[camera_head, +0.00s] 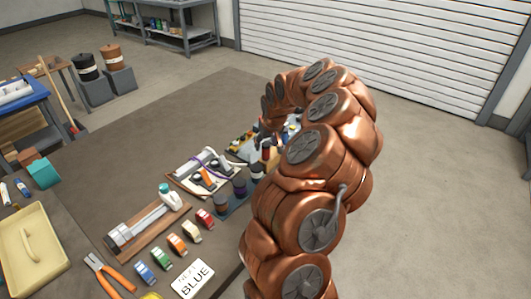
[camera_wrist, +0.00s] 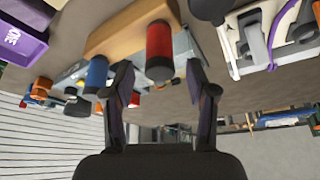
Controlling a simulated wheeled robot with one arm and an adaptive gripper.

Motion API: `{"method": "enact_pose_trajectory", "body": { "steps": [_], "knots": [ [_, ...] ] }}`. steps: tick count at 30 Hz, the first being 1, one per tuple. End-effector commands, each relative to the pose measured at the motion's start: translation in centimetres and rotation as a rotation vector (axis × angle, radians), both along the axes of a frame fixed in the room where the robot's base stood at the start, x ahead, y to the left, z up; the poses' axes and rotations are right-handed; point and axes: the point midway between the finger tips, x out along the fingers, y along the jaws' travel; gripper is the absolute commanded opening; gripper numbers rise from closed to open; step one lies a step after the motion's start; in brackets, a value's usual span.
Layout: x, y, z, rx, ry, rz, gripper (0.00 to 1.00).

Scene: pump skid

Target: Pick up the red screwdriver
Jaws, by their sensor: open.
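The red screwdriver shows in the wrist view as a thick red handle (camera_wrist: 159,45) with a dark end, set at a wooden block (camera_wrist: 118,32). It lies between my gripper's two fingers (camera_wrist: 163,80) in the picture, nearer the middle than either finger. My gripper is open, with a finger on each side; I see no contact. A blue handle (camera_wrist: 96,74) is beside it, close to the left finger. The screwdriver's shaft is hidden. In the head view my copper arm bends down to the bench and mostly hides this spot.
The wrist picture is upside down, with the bench at the top. A purple bin (camera_wrist: 22,38) and a white tray with tools (camera_wrist: 262,40) flank the block.

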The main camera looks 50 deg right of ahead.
Motion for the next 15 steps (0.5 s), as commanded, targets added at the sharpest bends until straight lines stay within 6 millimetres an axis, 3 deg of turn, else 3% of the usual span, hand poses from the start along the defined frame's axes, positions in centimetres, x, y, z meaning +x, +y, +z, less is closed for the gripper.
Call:
{"method": "enact_pose_trajectory", "body": {
  "steps": [8,15],
  "knots": [
    [0.5,-0.2,-1.4,0.0,0.001,0.001,0.57],
    [1.2,-0.5,-3.8,0.002,0.002,0.001,0.57]
  ]
}}
